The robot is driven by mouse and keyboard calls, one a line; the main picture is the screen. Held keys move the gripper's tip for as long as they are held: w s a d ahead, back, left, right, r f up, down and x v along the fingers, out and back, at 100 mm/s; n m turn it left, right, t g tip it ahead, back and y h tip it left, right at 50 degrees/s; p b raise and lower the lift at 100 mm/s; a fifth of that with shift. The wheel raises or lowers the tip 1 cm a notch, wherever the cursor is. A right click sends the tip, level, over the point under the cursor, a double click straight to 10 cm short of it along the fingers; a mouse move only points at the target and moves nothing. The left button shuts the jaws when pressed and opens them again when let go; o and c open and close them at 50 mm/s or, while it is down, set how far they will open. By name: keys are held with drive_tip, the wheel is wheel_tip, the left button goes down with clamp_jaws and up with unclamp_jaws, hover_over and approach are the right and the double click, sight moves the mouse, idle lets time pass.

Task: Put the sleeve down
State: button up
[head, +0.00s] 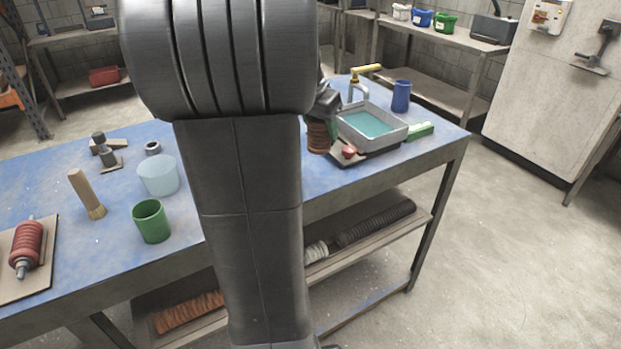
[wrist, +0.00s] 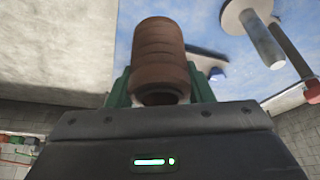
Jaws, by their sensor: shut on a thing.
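A brown ribbed sleeve (head: 318,138) is in my gripper at the right part of the blue table, just left of the grey basin. In the wrist view the sleeve (wrist: 160,55) stands between the two green fingers of my gripper (wrist: 160,88), which are shut on it. In the head view my arm hides most of the gripper; a green finger shows beside the sleeve. I cannot tell whether the sleeve's lower end touches the table. A red ribbed sleeve (head: 27,245) lies on a spindle on a board at the left.
The basin (head: 385,139) holds teal liquid, with a tap (head: 360,85), a red knob (head: 348,152) and a blue cup (head: 401,96) around it. A green cup (head: 151,221), clear tub (head: 158,176) and brush (head: 88,195) stand left of my arm. My arm hides the table's middle.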

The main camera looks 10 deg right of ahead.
sight(312, 131)
wheel_tip(312, 131, down, 8)
drive_tip(key=shift+f, duration=0.15)
idle(0.3)
drive_tip(key=shift+f+b, duration=0.15)
drive_tip(key=shift+b, duration=0.2)
drive_tip(key=o, duration=1)
drive_tip(key=shift+o, duration=0.2)
drive_tip(key=shift+w, duration=0.1)
drive_tip(key=shift+r, duration=0.35)
drive_tip(key=p+v, duration=0.1)
drive_tip(key=v, duration=1)
drive_tip(key=shift+r, duration=0.3)
